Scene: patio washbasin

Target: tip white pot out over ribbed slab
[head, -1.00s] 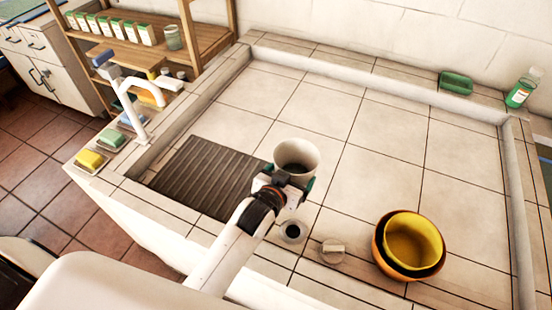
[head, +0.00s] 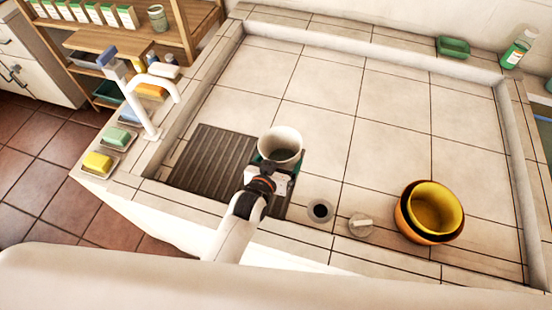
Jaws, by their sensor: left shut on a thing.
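The white pot (head: 280,146) is held by my left gripper (head: 270,168), which is shut on it. The pot's open mouth faces up toward the camera, and its inside looks grey; I cannot tell what it holds. The pot is above the right part of the dark ribbed slab (head: 212,160), overlapping its right edge in the head view. The slab lies flat at the front left of the tiled basin floor. My left arm hides part of the slab's front right. My right gripper is out of view.
A drain hole (head: 320,211) and a round plug (head: 361,225) are right of my left arm. Stacked yellow and orange bowls (head: 434,208) stand farther right. A white tap (head: 150,100) rises at the left rim, near soap dishes (head: 98,163). The basin's middle is clear.

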